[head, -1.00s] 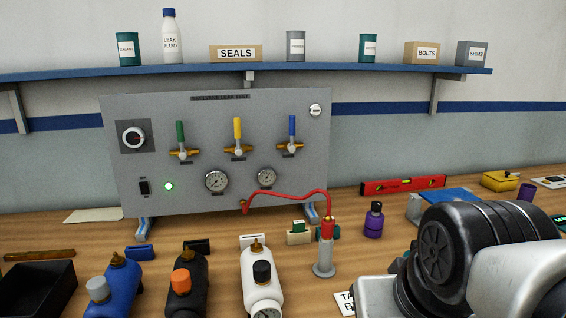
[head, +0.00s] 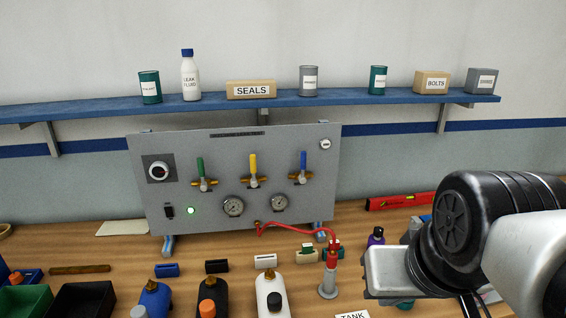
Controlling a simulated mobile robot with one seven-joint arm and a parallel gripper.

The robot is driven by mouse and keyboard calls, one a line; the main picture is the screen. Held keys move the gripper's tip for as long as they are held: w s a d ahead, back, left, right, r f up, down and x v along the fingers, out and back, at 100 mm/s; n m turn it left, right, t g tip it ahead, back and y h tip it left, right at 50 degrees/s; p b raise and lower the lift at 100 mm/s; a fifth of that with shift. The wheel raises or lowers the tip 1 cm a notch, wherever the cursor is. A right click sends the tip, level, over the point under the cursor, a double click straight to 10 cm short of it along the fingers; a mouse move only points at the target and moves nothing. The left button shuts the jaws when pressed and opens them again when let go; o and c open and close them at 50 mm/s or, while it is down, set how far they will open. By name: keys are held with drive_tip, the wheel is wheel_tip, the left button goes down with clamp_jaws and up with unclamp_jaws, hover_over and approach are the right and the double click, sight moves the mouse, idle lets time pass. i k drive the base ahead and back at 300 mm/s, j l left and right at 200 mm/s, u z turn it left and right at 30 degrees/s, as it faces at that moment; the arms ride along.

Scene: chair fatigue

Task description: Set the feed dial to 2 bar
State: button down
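The dial (head: 159,170) is a round knob with a white and red face on a dark square plate. It sits at the upper left of the grey upright panel (head: 230,148) in the head view. Its scale and pointer are too small to read. My arm (head: 455,235) shows at the lower right, far from the dial. No gripper fingers can be made out, so whether the gripper is open or shut is hidden. The panel also carries green, yellow and blue-handled valves, two gauges (head: 233,206), a black switch and a lit green lamp (head: 191,211).
Blue, black and white bottles (head: 271,290) stand in front of the panel. A red hose (head: 290,228) runs from the panel to a grey stand (head: 328,285). Dark trays (head: 85,300) lie at left. A blue shelf (head: 350,101) with cans and boxes hangs above.

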sight(159, 171)
drive_tip(key=u, duration=1.25)
drive_tip(key=i+j+u, duration=0.1)
drive_tip(key=j+u, duration=0.3)
drive_tip(key=i+j+u, duration=0.1)
drive_tip(key=u, duration=0.3)
drive_tip(key=j, duration=0.1)
